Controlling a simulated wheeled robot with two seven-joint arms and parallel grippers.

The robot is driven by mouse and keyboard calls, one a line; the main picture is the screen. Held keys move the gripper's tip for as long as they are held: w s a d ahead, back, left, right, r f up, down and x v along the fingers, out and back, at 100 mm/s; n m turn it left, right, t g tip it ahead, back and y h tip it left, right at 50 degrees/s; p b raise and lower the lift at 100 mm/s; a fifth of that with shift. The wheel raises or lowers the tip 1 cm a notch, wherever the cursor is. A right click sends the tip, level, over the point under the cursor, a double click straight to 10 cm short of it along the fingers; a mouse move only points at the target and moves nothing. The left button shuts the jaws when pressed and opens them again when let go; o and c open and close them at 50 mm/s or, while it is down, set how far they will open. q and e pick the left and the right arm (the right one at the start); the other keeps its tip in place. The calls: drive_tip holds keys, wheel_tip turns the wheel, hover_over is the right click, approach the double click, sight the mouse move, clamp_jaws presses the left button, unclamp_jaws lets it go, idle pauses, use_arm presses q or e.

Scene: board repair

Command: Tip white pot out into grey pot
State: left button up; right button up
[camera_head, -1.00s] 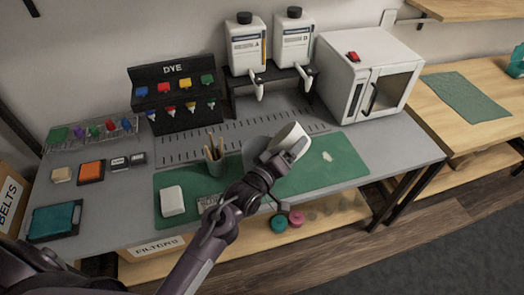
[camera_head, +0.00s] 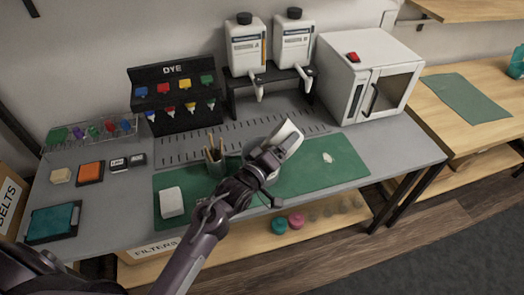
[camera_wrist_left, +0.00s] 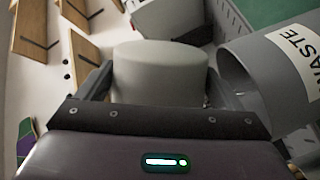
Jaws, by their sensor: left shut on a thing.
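My left gripper (camera_head: 268,165) is shut on the white pot (camera_head: 288,134) and holds it tilted above the green mat. In the left wrist view the white pot (camera_wrist_left: 160,72) sits between the fingers (camera_wrist_left: 155,100). A grey pot with a WASTE label (camera_wrist_left: 262,78) is close beside it on the right of that view. In the head view my wrist hides most of the grey pot; only a bit of grey (camera_head: 252,146) shows behind it. I cannot see the white pot's contents or whether anything is pouring. My right gripper is not in view.
The green mat (camera_head: 345,170) holds a small pale blob (camera_head: 328,157), a white block (camera_head: 171,202) and a cup of wooden sticks (camera_head: 215,163). Two white jugs (camera_head: 245,45) stand on a black rack behind. A white oven-like box (camera_head: 370,70) stands at the back right.

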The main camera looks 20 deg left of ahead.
use_arm(q)
drive_tip(key=shift+d+r+n, duration=0.15)
drive_tip(key=shift+r+n, duration=0.1)
drive_tip(key=shift+n, duration=0.25)
drive_tip(key=shift+a+f+n+b, duration=0.2)
drive_tip(key=shift+f+n+b, duration=0.15)
drive_tip(key=shift+n+b, duration=0.6)
idle(0.5)
drive_tip(key=shift+w+a+r+n+t+h+b, duration=0.1)
drive_tip(key=shift+a+r+n+t+h+b, duration=0.1)
drive_tip(key=shift+a+n+b, duration=0.2)
drive_tip(key=shift+w+a+r+n+t+h+b, duration=0.15)
drive_tip(key=shift+a+b, duration=0.15)
drive_tip(key=shift+a, duration=0.2)
idle(0.3)
drive_tip(key=shift+s+d+r, duration=0.1)
drive_tip(key=shift+r+n+p, duration=0.3)
drive_tip(key=shift+n+p, duration=0.3)
drive_tip(key=shift+p, duration=0.25)
drive_tip(key=shift+a+n, duration=0.2)
drive_tip(key=shift+n, duration=0.1)
drive_tip(key=shift+d+p, duration=0.1)
drive_tip(key=shift+p, duration=0.3)
